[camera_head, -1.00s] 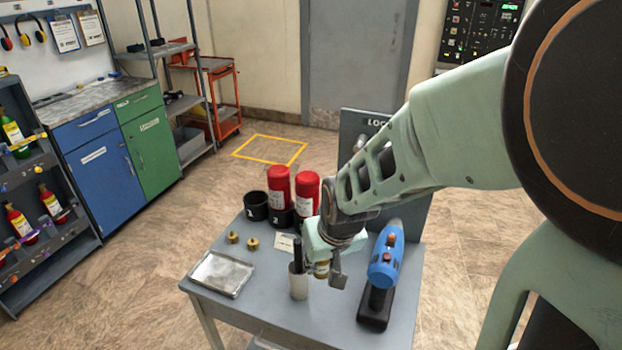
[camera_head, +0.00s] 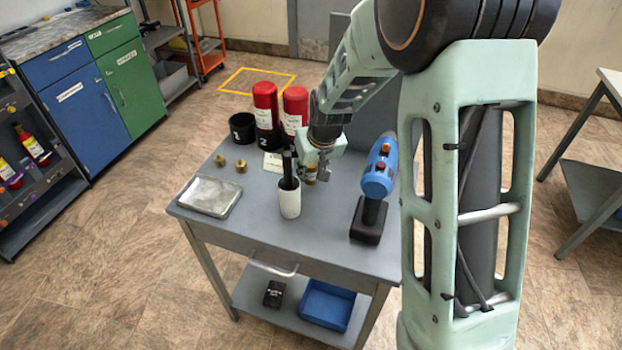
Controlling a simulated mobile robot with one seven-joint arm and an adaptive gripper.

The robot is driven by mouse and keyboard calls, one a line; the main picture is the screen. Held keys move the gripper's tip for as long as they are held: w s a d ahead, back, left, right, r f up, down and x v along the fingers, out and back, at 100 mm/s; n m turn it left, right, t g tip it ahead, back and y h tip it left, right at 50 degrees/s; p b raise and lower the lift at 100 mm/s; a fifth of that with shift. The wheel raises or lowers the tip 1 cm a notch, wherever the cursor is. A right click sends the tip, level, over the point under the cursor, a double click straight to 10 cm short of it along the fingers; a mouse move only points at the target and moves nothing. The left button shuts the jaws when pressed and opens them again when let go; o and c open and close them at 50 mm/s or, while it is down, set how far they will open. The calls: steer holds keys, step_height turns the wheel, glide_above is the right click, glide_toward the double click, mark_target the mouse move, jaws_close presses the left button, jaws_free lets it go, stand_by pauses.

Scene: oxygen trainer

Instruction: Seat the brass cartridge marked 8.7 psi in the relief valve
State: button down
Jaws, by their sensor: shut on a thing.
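My gripper (camera_head: 312,174) is above the grey table, just right of a white cup (camera_head: 289,203). It is shut on a small brass cartridge (camera_head: 311,180), which is mostly hidden between the fingers; its marking cannot be read. Two other brass cartridges (camera_head: 220,160) and (camera_head: 241,166) stand on the table to the left, their markings too small to read. I cannot make out the relief valve; my arm hides part of the upright grey panel (camera_head: 372,118) at the table's back.
Red cylinders (camera_head: 265,105) stand in black holders behind the gripper, beside an empty black holder (camera_head: 243,128). A blue tool (camera_head: 379,170) stands on a black base at right. A silver tray (camera_head: 208,196) lies at front left. A dark stick stands in the white cup.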

steer(key=shift+f, duration=0.85)
steer(key=shift+r, duration=0.1)
steer(key=c, duration=2)
jaws_free()
steer(key=shift+f+b, duration=0.25)
steer(key=shift+b, duration=0.1)
steer(key=shift+c, duration=0.2)
steer(key=o, duration=0.4)
steer(key=shift+r, duration=0.1)
steer(key=shift+o, duration=0.2)
